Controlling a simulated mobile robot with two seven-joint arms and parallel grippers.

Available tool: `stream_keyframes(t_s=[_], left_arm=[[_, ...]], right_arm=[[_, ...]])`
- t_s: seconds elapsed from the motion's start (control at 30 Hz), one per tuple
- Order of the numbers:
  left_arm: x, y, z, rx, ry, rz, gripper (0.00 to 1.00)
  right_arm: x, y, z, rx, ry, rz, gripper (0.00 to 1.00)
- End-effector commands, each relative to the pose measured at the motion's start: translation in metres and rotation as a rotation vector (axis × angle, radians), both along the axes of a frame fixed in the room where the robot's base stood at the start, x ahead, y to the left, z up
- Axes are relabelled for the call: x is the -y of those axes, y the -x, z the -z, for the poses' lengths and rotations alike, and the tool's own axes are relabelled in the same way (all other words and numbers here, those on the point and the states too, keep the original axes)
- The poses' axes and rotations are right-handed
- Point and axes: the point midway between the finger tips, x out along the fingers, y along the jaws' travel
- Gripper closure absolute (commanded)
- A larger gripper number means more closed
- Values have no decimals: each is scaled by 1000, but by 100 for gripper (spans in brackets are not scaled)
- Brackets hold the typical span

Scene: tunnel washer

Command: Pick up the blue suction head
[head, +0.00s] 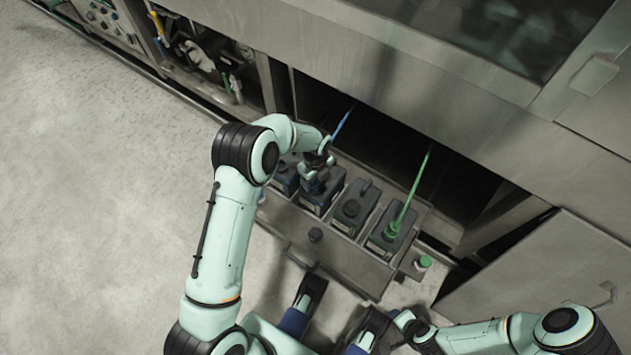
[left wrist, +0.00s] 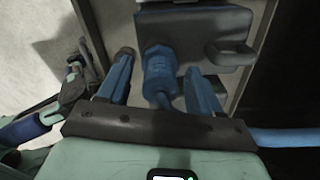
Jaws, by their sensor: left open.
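The blue suction head (left wrist: 158,66) is a ribbed blue cap with a blue tube. It sits in the top of a dark grey canister (left wrist: 195,22). In the left wrist view the two fingers of my left gripper (left wrist: 160,80) stand on either side of it, open, with small gaps visible. In the head view my left gripper (head: 316,180) is over the canister with the blue fitting and mostly hides the head. The blue hose (head: 342,123) rises behind it. My right gripper (head: 400,322) is low at the front, and its jaws are not clear.
Several canisters stand in a grey pull-out tray (head: 335,256) under the machine. One carries a green suction head (head: 392,229) with a green hose (head: 418,180). Open floor (head: 95,200) lies left.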

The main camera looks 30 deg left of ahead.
Motion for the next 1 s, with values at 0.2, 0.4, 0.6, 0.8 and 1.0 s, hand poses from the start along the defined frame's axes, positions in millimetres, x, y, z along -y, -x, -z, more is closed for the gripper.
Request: stream_keyframes(t_s=[0.2,0.4,0.6,0.8,1.0], left_arm=[[0,0,-2,1,0,0,65],[0,0,-2,1,0,-1,100],[0,0,-3,2,1,-1,100],[0,-1,-18,4,0,-1,100],[0,-2,-59,7,1,-1,100]], right_arm=[[0,0,-1,-1,0,0,62],[0,1,-1,-2,-1,-1,62],[-1,1,-1,-3,-1,-1,62],[-3,5,-5,-14,-7,-5,62],[-9,18,-16,-45,-23,-20,62]])
